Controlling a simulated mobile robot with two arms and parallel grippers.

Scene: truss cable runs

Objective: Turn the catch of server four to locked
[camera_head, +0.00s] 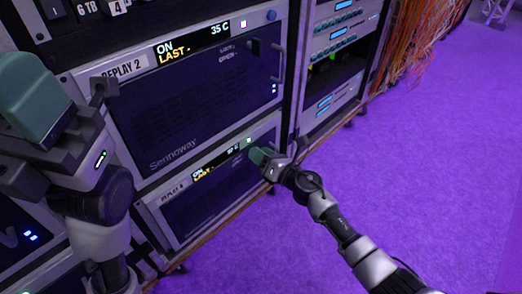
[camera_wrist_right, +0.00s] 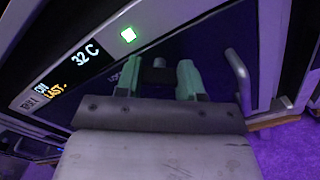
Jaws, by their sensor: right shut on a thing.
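Server four, labelled REPLAY 4 (camera_head: 205,208), is the lower unit in the head view. Its display reads ON and shows a lit green square. My right gripper (camera_head: 259,157) is at its upper right front. In the right wrist view, the green fingertips of my right gripper (camera_wrist_right: 161,78) are on either side of a small dark catch (camera_wrist_right: 159,64) and shut on it. Part of a printed word shows left of the catch; the fingers hide the rest, so its setting is unclear. My left gripper (camera_head: 36,98) is raised at the left; its opening cannot be made out.
REPLAY 2 (camera_head: 195,105) sits directly above, with its own dark catch and side handle. A metal handle (camera_wrist_right: 238,80) stands out right of my right fingers. Orange cables (camera_head: 412,40) hang at the back right. The purple floor (camera_head: 430,150) at right is clear.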

